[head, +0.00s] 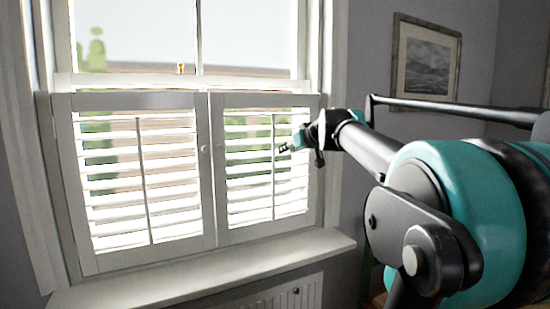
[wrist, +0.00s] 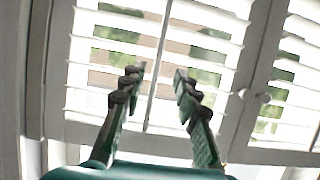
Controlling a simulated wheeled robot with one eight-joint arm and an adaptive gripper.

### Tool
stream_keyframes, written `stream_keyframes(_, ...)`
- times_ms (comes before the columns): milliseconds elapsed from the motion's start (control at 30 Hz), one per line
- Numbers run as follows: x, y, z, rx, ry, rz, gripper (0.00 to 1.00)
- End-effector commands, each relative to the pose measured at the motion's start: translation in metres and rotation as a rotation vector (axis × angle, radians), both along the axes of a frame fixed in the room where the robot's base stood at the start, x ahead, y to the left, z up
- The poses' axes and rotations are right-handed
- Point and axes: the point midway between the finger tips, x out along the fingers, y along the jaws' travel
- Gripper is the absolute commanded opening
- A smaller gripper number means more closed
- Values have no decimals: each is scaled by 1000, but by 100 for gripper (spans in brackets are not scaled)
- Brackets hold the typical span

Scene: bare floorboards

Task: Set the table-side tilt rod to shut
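Two white shutter panels cover the lower window, each with a thin upright tilt rod. The right panel's rod (head: 273,190), on the side of a brown wooden surface, runs down the middle of its slats (head: 248,198). Those slats are tilted open, with greenery visible through the gaps. My gripper (head: 284,148) is in front of this panel, just right of the rod's upper half. In the wrist view my gripper (wrist: 158,73) is open and empty. The rod (wrist: 156,82) appears between its fingertips; I cannot tell whether they reach around it.
The left panel (head: 64,170) has its own rod (head: 143,180) and open slats. Small knobs (head: 203,149) sit where the panels meet. A white sill (head: 215,270) juts out below, above a radiator (head: 290,298). The brown wooden surface (head: 377,299) shows at bottom right.

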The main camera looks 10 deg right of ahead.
Motion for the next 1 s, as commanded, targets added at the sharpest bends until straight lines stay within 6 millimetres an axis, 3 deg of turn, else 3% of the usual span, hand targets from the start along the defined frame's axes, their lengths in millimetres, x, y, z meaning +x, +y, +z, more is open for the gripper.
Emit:
stream_keyframes(500, 85, 28, -37, -1, 1, 1, 31)
stream_keyframes(700, 100, 32, -44, 0, 0, 0, 31)
stream_keyframes(1000, 102, 33, -45, 0, 0, 0, 31)
